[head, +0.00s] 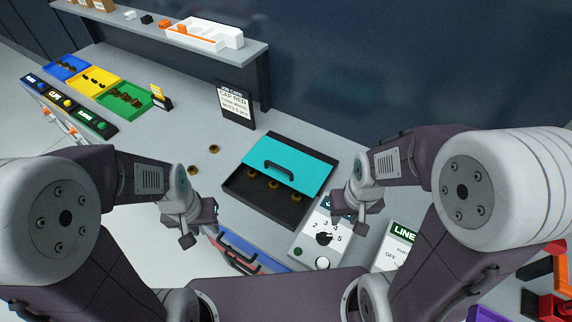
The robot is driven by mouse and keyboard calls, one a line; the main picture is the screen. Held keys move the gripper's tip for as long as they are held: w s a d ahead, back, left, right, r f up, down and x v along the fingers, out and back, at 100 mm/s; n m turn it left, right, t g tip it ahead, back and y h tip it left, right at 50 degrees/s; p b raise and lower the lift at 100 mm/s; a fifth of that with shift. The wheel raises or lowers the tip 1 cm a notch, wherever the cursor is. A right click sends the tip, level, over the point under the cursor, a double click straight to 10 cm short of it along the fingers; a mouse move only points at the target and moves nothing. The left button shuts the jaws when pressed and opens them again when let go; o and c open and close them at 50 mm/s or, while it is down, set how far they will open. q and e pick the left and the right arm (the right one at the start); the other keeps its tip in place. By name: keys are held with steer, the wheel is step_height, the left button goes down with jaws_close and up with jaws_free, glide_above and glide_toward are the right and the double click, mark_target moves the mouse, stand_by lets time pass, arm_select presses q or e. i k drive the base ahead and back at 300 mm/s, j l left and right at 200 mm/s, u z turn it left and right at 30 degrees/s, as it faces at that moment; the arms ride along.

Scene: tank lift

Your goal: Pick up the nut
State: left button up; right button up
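Two small brass-coloured nuts lie on the grey bench left of the black tray: one nut (214,149) further back, another nut (193,170) nearer my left arm. Several similar round pieces (273,184) sit in the black tray (262,205), partly under its teal lid (290,160). My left gripper (205,228) is in front of the nearer nut and apart from it, by the bench's front edge. My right gripper (352,208) is right of the tray, above a dial panel. I see nothing held in either; their fingers are too small and dark to judge.
A dial box (322,238) and a LINE panel (396,247) stand at the front right. Blue (67,67), yellow (94,81) and green (123,99) trays are at the far left. A sign (235,104) stands behind. The bench around the loose nuts is clear.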

mark_target(194, 170)
steer(key=k+j+z, duration=0.15)
steer(key=j, duration=0.2)
steer(key=j+z, duration=0.1)
steer(key=j, duration=0.3)
steer(key=k+j+z, duration=0.15)
steer(key=j, duration=0.15)
steer(key=k+j+z, duration=0.15)
steer(key=j, duration=0.2)
